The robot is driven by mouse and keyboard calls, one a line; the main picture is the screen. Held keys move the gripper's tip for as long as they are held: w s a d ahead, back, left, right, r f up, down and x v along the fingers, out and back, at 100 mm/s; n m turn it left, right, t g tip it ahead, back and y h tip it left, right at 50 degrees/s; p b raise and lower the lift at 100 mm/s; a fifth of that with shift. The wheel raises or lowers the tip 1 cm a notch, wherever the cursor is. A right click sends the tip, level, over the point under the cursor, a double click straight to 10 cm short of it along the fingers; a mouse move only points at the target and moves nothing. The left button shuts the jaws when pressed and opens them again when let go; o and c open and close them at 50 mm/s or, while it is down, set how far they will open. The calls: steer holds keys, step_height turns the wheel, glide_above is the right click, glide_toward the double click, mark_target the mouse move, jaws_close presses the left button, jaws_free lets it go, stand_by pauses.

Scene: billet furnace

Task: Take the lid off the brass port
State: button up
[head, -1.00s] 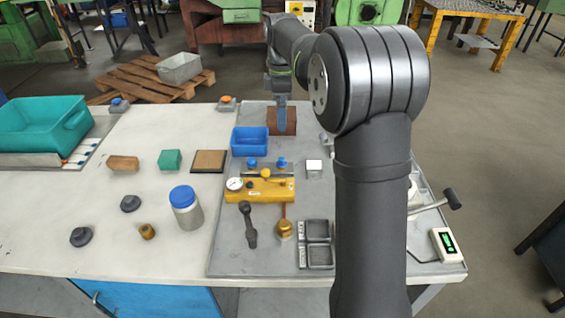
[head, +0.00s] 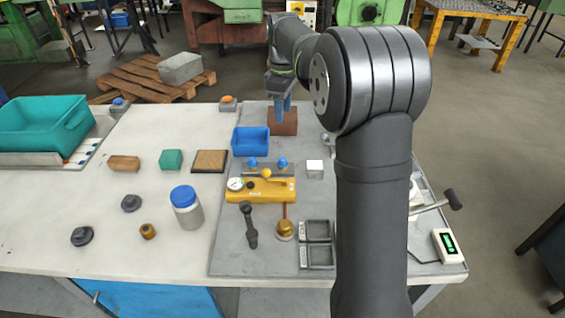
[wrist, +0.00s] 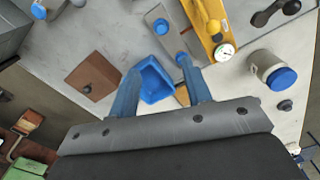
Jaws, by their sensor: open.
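Near the front of the grey mat a round brass piece (head: 285,230) stands with a thin reddish rod rising behind it. A smaller brass fitting (head: 148,231) stands on the pale table to the left. I cannot tell for sure which is the brass port, and no separate lid is clear. My gripper (head: 282,105) is open and empty at the back of the mat, in front of or above a brown block (head: 283,125), well away from both brass pieces. In the wrist view its two blue fingers (wrist: 163,72) are apart, with the blue bin (wrist: 157,82) beneath them.
A yellow gauge fixture (head: 268,190) lies between my gripper and the front brass piece. Around it are a dark wrench-like tool (head: 249,225), square trays (head: 318,257), a white cube (head: 314,169) and a blue-capped jar (head: 187,208).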

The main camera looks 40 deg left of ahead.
steer(key=m, duration=1.1)
glide_toward(282, 158)
step_height(282, 158, down, 9)
steer(key=shift+r, duration=0.15)
steer(key=shift+c, duration=0.5)
jaws_close()
